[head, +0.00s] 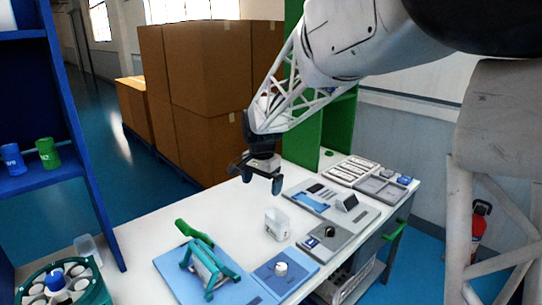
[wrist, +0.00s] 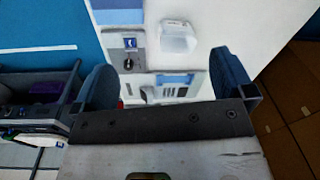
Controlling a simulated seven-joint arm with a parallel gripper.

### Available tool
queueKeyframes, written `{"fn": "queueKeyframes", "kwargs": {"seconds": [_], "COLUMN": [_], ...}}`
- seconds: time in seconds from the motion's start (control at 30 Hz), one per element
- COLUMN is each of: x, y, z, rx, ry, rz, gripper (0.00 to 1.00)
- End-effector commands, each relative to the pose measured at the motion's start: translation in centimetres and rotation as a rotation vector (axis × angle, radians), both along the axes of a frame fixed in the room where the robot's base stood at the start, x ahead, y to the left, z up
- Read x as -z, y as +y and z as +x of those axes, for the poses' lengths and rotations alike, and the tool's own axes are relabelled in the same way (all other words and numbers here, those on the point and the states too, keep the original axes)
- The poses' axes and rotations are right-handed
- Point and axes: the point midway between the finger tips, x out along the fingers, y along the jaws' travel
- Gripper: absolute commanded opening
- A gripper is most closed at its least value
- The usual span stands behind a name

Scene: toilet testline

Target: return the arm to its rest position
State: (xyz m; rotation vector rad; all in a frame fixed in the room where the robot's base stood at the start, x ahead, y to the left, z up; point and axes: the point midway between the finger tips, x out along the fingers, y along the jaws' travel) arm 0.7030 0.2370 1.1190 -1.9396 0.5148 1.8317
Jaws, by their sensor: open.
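My gripper (head: 256,178) hangs above the far middle of the white workbench (head: 165,245), fingers pointing down, open and empty. In the wrist view its two dark fingers (wrist: 168,82) stand wide apart with nothing between them. My arm reaches in from the upper right of the head view. Below the gripper, a small clear-white container (head: 277,224) stands on the bench, apart from the fingers; it also shows in the wrist view (wrist: 178,38).
A green-handled rack (head: 205,265) on a blue plate stands at the front. Grey fixture panels (head: 330,202) and trays (head: 380,188) line the right side. Cardboard boxes (head: 205,90) are stacked behind. A blue shelf (head: 50,170) with cups stands left. The bench's left middle is clear.

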Motion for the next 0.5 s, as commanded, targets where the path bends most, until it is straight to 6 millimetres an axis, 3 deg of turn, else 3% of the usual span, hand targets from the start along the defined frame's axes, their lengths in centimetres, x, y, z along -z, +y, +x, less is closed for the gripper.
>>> {"fn": "queueKeyframes", "kwargs": {"seconds": [0.27,0.5], "x": [-1.8,-3.7], "y": [-3.4,-7.7], "z": [-3.1,-7.6], "rx": [-0.045,-0.113], "ry": [-0.018,-0.041], "rz": [-0.001,-0.006], "gripper": [1.0,1.0]}}
